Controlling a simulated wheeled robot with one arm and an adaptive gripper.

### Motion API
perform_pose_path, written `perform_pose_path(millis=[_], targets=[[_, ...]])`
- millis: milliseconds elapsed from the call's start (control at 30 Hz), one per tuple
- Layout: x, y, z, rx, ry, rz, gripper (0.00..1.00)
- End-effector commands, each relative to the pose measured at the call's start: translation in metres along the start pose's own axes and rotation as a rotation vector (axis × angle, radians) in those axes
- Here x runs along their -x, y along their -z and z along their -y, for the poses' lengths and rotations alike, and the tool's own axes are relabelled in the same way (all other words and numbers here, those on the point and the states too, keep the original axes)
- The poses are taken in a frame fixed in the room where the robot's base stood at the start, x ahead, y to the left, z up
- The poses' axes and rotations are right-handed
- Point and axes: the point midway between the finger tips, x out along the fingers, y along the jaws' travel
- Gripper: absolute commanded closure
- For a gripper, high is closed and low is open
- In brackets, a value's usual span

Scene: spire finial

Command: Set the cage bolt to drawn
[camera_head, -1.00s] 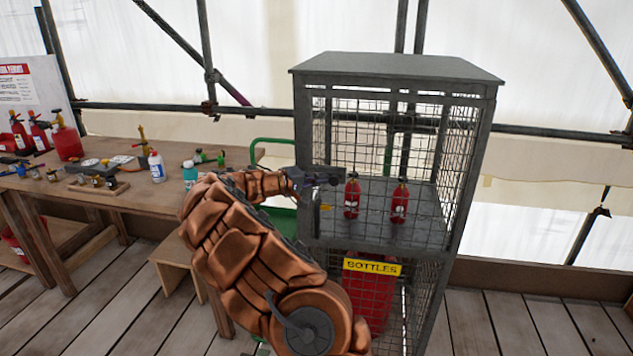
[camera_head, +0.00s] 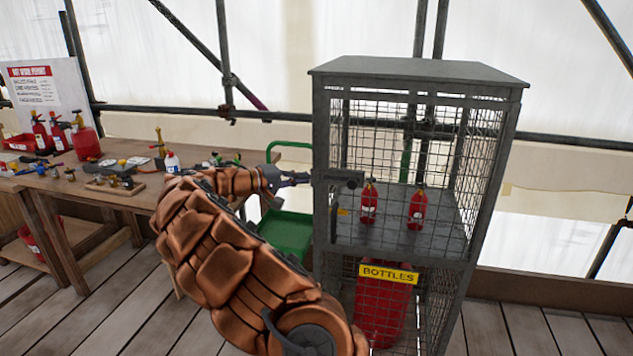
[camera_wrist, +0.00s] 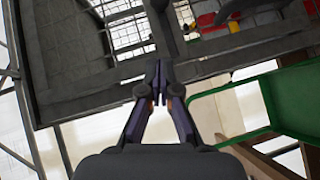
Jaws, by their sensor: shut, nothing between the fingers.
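The cage (camera_head: 420,75) is a grey mesh locker at the centre right in the head view. The cage bolt (camera_head: 343,179) looks like a dark horizontal bar across its front left post. Its exact position along its travel is too small to tell. My gripper (camera_head: 304,178) is just left of that post, at the bolt's height. In the wrist view my gripper (camera_wrist: 160,78) has its fingertips together with nothing between them. A dark bar passes just beyond the tips; I cannot tell whether they touch it.
Two small red extinguishers (camera_head: 368,203) stand on the cage's upper shelf. A large red bottle (camera_head: 383,312) is below, behind a yellow BOTTLES sign (camera_head: 388,274). A green trolley (camera_head: 286,232) stands close left of the cage. A cluttered wooden workbench (camera_head: 90,195) is at left.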

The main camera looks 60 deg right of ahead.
Motion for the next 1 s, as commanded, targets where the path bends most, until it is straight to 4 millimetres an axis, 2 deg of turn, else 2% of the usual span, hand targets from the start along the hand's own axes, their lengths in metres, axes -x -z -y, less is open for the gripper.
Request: perform_pose_path(millis=[100,233,867,1000], targets=[[0.013,0.0,0.001,-0.001,0.0,0.001,1.0],[0.02,-0.001,0.0,0.0,0.0,0.002,1.0],[0.022,0.0,0.0,0.001,0.0,0.001,1.0],[0.025,-0.004,-0.007,-0.001,0.006,0.008,1.0]])
